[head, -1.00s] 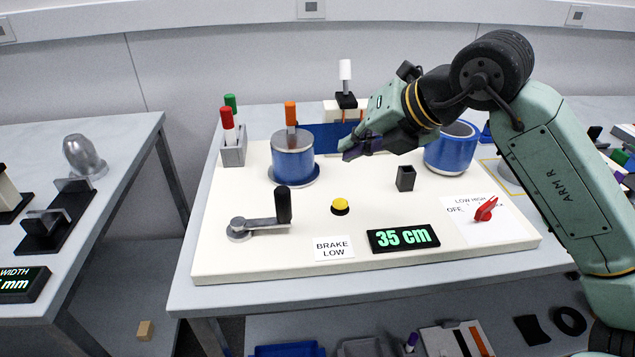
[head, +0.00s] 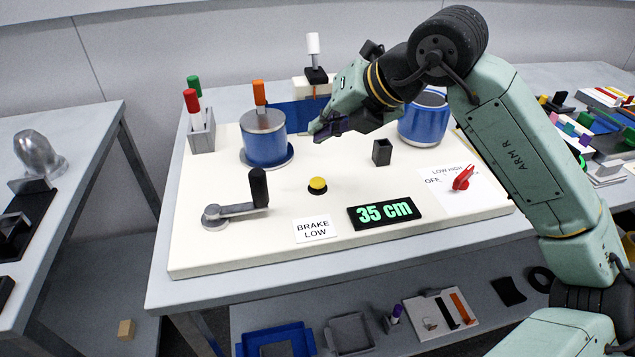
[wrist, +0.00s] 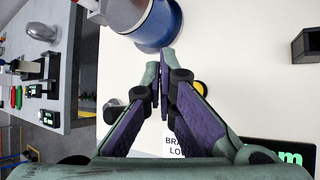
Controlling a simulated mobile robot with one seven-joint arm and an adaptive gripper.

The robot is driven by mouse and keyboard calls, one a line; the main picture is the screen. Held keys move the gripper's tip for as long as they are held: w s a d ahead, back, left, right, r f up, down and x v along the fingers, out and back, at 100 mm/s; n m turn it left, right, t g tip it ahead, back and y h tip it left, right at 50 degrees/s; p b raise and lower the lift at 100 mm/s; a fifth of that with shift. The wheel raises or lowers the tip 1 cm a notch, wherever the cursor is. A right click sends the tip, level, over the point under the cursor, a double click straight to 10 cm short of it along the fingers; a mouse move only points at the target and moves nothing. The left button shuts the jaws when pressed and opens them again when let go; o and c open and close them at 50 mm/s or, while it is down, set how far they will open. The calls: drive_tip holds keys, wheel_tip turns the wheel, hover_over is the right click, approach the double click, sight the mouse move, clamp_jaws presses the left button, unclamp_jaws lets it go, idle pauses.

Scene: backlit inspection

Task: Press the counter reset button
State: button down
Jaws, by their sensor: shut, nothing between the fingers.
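The yellow button (head: 317,185) sits in a black base on the white board (head: 340,240), between the crank and the display; it shows partly behind the finger in the wrist view (wrist: 201,87). The counter display (head: 384,213) reads 35 cm in green. My gripper (head: 318,128) is above the board, behind the button in the head view, and apart from it. In the wrist view its purple-lined fingers (wrist: 164,75) come together at the tips and hold nothing.
A grey crank (head: 236,205) with a black handle stands left of the button. Blue drums (head: 265,145) (head: 425,118) stand at the back. A small dark open box (head: 382,152), a red switch (head: 463,178) and a marker holder (head: 202,137) are on the board.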

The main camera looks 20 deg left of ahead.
drive_tip(key=b, duration=0.3)
hover_over(321, 179)
wheel_tip(321, 179, down, 6)
drive_tip(key=shift+r, duration=0.15)
drive_tip(key=shift+f+b, duration=0.55)
drive_tip(key=shift+b, duration=0.05)
idle(0.6)
drive_tip(key=shift+f+b, duration=0.45)
drive_tip(key=shift+b, duration=0.2)
drive_tip(key=shift+f+b, duration=0.35)
drive_tip(key=shift+b, duration=0.15)
idle(0.4)
drive_tip(key=shift+r+p, duration=0.4)
drive_tip(key=shift+r, duration=0.45)
